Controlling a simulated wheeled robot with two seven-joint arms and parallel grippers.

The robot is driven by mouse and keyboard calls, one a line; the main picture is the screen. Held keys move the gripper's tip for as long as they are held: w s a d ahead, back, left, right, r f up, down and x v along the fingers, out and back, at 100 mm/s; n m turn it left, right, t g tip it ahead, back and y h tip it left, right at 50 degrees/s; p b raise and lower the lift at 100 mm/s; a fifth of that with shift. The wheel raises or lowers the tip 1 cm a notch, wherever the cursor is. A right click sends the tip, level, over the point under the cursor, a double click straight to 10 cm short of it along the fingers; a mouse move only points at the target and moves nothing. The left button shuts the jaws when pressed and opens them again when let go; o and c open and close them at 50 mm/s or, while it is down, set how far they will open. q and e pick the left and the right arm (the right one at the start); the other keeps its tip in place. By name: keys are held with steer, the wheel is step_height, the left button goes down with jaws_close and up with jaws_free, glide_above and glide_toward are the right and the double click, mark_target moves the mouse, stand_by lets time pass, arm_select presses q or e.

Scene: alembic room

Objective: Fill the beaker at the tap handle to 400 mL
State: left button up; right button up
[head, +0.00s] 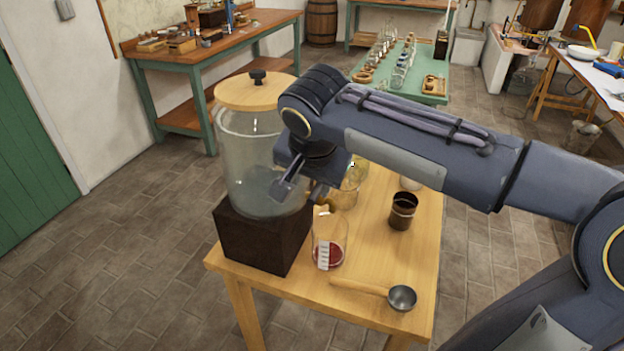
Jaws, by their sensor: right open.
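A large glass dispenser jar (240,160) with a wooden lid stands on a dark block (262,238) at the table's left end. A clear beaker (329,240) with white markings stands upright on the table, right of the block. Something red shows at its bottom; I cannot read the level. A small brass-coloured piece that looks like the tap handle (325,206) shows just above the beaker, partly hidden. My right gripper (302,191) is open in front of the jar, its fingers pointing down near the tap, above the beaker. My left gripper is out of view.
A ladle (402,297) lies at the table's front right. A dark brown cup (402,211) stands behind it, and glass jars (345,193) stand partly behind my right arm. The wooden table (375,255) is bare between beaker and cup.

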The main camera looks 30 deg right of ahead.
mark_target(312, 198)
steer(key=shift+x, duration=3.55)
steer(key=shift+s+d, duration=0.15)
jaws_close()
steer(key=shift+s+d+n+y, duration=0.2)
steer(key=shift+d+n+y, duration=0.1)
steer(key=shift+n, duration=0.35)
steer(key=shift+s+d+n+y, duration=0.25)
steer(key=shift+n+y, duration=0.05)
steer(key=shift+n, duration=0.35)
steer(key=shift+s+d+n, duration=0.1)
steer(key=shift+d+n, duration=0.05)
steer(key=shift+n, duration=0.15)
